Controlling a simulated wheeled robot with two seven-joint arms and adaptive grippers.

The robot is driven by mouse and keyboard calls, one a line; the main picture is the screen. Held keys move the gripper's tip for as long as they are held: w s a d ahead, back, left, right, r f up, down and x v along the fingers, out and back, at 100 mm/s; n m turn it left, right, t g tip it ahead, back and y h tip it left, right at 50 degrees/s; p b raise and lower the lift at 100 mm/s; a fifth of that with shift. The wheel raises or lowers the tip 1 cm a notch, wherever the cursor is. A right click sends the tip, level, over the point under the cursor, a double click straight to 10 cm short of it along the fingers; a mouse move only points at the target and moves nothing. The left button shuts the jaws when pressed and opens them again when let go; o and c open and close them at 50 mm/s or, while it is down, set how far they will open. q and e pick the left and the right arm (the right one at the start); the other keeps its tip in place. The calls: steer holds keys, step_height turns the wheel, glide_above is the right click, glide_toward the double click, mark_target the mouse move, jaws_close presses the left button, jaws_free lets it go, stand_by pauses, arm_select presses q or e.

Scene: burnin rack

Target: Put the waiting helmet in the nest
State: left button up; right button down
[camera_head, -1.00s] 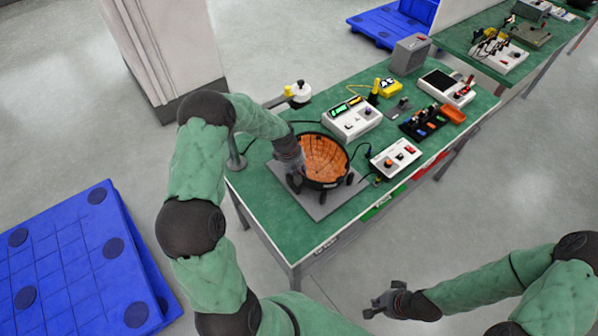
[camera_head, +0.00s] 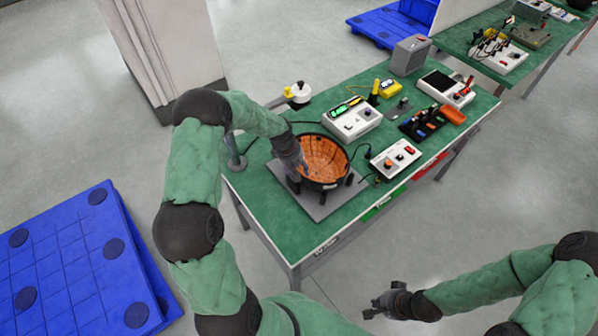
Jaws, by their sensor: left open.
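A round, black-rimmed shell with an orange inside (camera_head: 325,158), which looks like the helmet, sits open side up on the green bench. It rests among short black posts on a flat grey plate (camera_head: 311,207), which looks like the nest. My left gripper (camera_head: 298,168) is open at the shell's left rim, with its fingers partly over the edge. I cannot tell whether it touches the shell. The arm and gripper hide part of the left rim. My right gripper (camera_head: 376,306) is open and empty, in front of the bench and away from the shell.
A white box with a green display (camera_head: 352,120) stands behind the shell, and a white control box (camera_head: 396,159) stands to its right. A black tray of small parts (camera_head: 423,123) and an orange bin (camera_head: 453,115) are further right. Blue pallets (camera_head: 75,255) lie on the floor at left.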

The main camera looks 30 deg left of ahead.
arm_select(q)
steer(key=v, duration=1)
steer(key=shift+r+p, duration=0.2)
steer(key=shift+p, duration=0.25)
